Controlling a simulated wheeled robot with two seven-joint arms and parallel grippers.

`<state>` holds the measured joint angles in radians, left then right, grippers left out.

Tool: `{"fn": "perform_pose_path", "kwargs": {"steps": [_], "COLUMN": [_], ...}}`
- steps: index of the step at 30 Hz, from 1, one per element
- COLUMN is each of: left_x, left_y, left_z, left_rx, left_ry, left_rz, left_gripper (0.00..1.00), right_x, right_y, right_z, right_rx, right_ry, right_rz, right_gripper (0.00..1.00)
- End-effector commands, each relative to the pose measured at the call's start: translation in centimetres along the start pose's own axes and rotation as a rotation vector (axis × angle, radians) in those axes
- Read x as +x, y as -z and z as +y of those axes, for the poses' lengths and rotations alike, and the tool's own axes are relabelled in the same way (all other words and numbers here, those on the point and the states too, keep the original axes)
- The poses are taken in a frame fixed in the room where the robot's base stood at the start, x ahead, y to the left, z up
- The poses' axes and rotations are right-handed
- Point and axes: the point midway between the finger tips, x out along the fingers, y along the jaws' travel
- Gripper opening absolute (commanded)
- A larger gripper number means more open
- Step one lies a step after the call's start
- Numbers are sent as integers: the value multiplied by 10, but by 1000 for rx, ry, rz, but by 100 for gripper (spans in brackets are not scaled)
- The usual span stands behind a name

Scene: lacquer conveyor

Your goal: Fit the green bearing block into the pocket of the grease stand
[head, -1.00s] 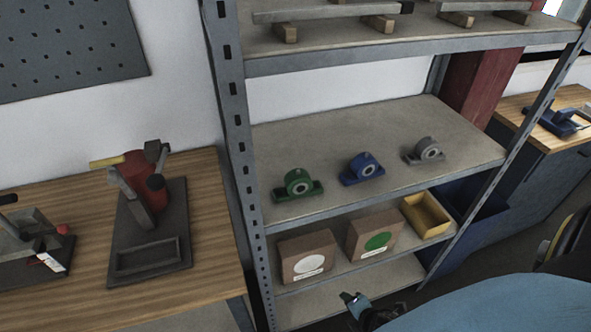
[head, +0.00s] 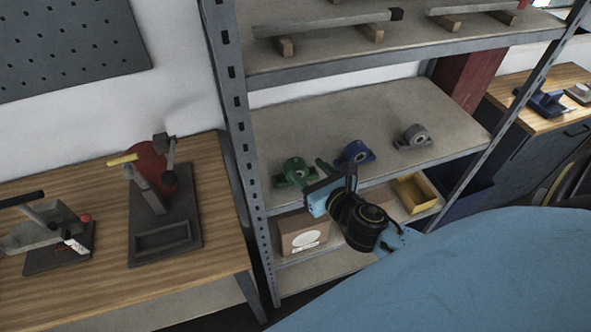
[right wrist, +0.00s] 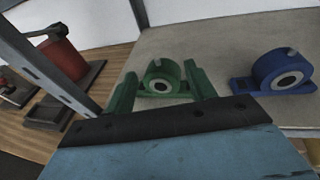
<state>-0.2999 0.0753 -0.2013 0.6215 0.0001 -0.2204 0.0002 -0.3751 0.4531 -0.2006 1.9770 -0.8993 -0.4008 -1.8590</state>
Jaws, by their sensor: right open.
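The green bearing block (head: 295,172) sits upright on the middle shelf, left of the blue block. My right gripper (head: 312,178) is open in front of the shelf, close to the green block. In the right wrist view the green block (right wrist: 160,78) shows between the two fingers of the gripper (right wrist: 162,95), and I cannot tell whether they touch it. The grease stand (head: 165,215) is on the wooden bench at left, a dark plate with a red can and a rectangular pocket (head: 162,238) at its front; the pocket looks empty. My left gripper is not in view.
A blue bearing block (head: 354,154) and a grey one (head: 412,137) stand right of the green one. The shelf's front left post (head: 240,150) rises between bench and blocks. A brown box (head: 303,236) and yellow bin (head: 414,194) sit below. A lever tool (head: 50,235) stands left of the stand.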

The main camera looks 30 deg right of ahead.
Motion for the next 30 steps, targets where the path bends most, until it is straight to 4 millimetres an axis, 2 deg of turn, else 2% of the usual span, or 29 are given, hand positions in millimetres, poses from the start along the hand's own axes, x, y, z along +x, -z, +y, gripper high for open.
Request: {"fn": "perform_pose_path", "kwargs": {"steps": [3, 11, 21, 30], "left_x": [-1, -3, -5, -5], "left_y": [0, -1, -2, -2], "left_z": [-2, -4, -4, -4], "left_rx": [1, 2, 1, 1], "left_ry": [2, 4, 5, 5], "left_rz": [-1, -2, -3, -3], "left_gripper": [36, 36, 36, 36], "right_x": [18, 35, 77, 81], "right_y": [0, 0, 1, 2], "right_z": [0, 0, 1, 2], "right_rx": [1, 3, 3, 3], "right_ry": [0, 1, 0, -1], "right_rz": [-1, 0, 2, 3], "right_gripper": [55, 55, 55, 54]}}
